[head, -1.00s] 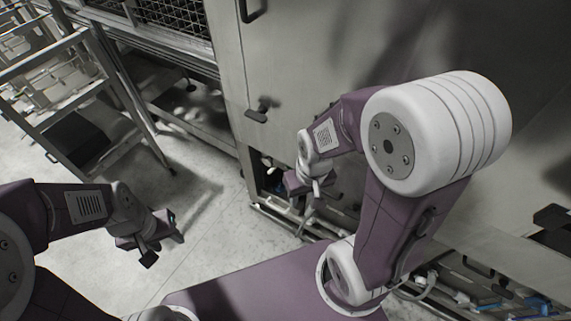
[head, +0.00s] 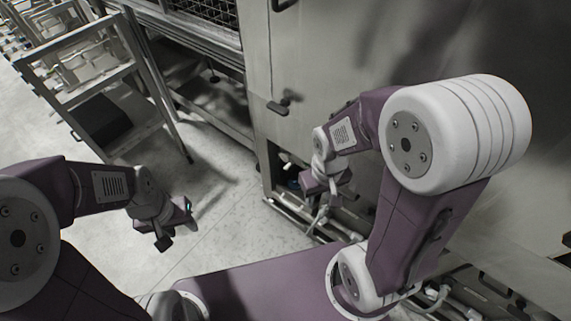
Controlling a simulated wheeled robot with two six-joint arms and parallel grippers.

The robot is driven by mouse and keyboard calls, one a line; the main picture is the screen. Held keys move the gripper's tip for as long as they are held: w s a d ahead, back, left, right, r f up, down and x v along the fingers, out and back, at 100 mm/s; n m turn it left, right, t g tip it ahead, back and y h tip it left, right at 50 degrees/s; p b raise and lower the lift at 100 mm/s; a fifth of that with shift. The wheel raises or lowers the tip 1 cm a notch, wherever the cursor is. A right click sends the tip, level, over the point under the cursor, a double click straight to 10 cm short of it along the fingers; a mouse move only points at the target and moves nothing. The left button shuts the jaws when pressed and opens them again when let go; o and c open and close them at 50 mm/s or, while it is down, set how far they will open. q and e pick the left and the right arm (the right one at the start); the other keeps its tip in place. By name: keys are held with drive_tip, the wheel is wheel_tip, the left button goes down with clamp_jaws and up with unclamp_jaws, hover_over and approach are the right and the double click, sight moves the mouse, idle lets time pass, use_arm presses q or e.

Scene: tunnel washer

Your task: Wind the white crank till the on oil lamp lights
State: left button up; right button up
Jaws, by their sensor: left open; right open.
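I cannot make out the white crank or the oil lamp in the head view. My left gripper (head: 178,225) is open and empty above the pale floor, at the left of the picture. My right gripper (head: 325,187) is open in front of the lower part of the grey machine housing (head: 325,60), near pipes at its foot. My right forearm and wrist hide part of the housing behind them. I cannot tell whether the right gripper touches anything.
A dark handle (head: 284,103) sticks out of the housing's panel. A metal rack (head: 95,85) holding a dark box (head: 101,121) stands at the upper left. Pipes (head: 290,212) run low along the housing. The floor (head: 215,215) between rack and housing is clear.

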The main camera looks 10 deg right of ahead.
wheel_tip(320, 180, down, 13)
drive_tip(key=w+d+n+g+h+b, duration=0.1)
drive_tip(key=w+d+n+h+b, duration=0.15)
drive_tip(key=n+b, duration=0.55)
drive_tip(key=n+t+h+b, duration=1.15)
drive_tip(key=n+b, duration=0.35)
drive_tip(key=b, duration=1.5)
approach(285, 169)
drive_tip(key=b+x, duration=0.2)
drive_tip(key=x, duration=0.3)
drive_tip(key=b+x, duration=0.3)
drive_tip(key=x, duration=0.2)
drive_tip(key=shift+f, duration=0.25)
use_arm(q)
wheel_tip(285, 169, down, 46)
drive_tip(key=shift+r, duration=0.2)
use_arm(e)
clamp_jaws()
